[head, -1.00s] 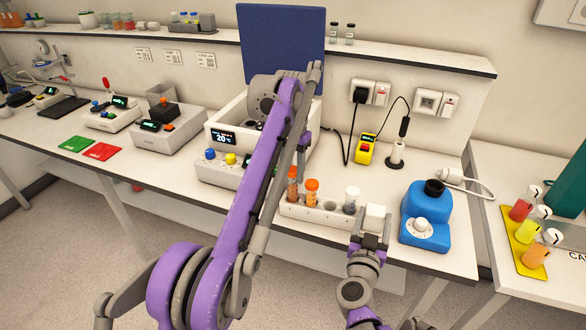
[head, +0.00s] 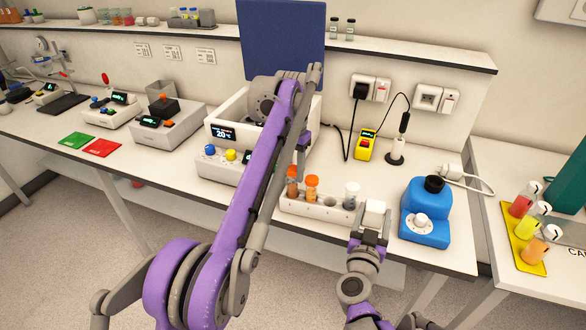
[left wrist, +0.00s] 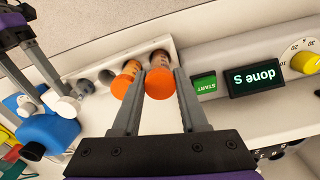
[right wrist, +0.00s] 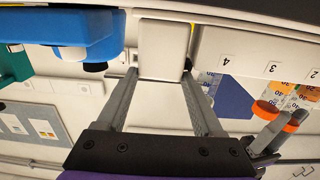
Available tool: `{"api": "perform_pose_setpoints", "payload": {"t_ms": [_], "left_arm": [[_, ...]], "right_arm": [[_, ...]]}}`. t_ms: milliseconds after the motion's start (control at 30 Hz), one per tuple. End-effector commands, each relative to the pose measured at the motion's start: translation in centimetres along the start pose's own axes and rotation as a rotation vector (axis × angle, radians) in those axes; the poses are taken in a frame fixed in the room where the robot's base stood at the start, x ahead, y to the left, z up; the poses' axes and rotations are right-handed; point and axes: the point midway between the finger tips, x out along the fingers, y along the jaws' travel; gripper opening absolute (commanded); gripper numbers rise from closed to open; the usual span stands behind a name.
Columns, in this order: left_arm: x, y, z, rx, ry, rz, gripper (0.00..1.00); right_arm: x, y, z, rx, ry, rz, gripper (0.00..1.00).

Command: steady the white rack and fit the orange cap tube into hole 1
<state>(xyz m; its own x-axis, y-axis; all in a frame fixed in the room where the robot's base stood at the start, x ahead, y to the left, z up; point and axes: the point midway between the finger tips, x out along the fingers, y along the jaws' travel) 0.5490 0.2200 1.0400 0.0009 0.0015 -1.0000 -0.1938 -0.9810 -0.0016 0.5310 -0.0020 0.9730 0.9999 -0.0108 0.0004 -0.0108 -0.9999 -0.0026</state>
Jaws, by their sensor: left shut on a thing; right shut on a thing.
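The white rack (head: 330,208) stands near the bench's front edge. My right gripper (right wrist: 158,72) is shut on the white block at the rack's right end (right wrist: 160,45). My left gripper (left wrist: 162,78) is shut on an orange cap tube (left wrist: 160,85) at the rack's far-left end. In the head view this tube (head: 292,188) is upright, its cap a little above its neighbour's. How deep it sits in the hole is unclear. A second orange cap tube (head: 312,188) stands beside it, with a gap before a pale-capped tube (head: 352,196). Labels 4, 3 and 2 show in the right wrist view; label 1 does not.
A blue device (head: 428,220) stands close to the right of my right gripper. A white machine with a 20 °C display (head: 224,133) and a control box with a yellow knob (head: 230,156) are behind and left of the rack.

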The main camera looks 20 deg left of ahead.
Motion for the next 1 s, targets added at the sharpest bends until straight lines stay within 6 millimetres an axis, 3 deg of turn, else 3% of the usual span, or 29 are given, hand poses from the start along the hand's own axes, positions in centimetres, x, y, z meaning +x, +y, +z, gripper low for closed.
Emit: {"api": "perform_pose_setpoints", "payload": {"t_ms": [900, 933, 1000], "left_arm": [[1.7, 0.0, 0.0, 0.0, 0.0, 0.0, 0.0], [1.7, 0.0, 0.0, 0.0, 0.0, 0.0, 0.45], [1.7, 0.0, 0.0, 0.0, 0.0, 0.0, 0.57]], "right_arm": [[0.0, -0.4, 0.0, 0.0, -0.001, -0.009, 0.0], [0.0, -0.4, 0.0, 0.0, -0.001, -0.009, 0.0], [0.0, -0.4, 0.0, 0.0, -0.001, -0.009, 0.0]]}}
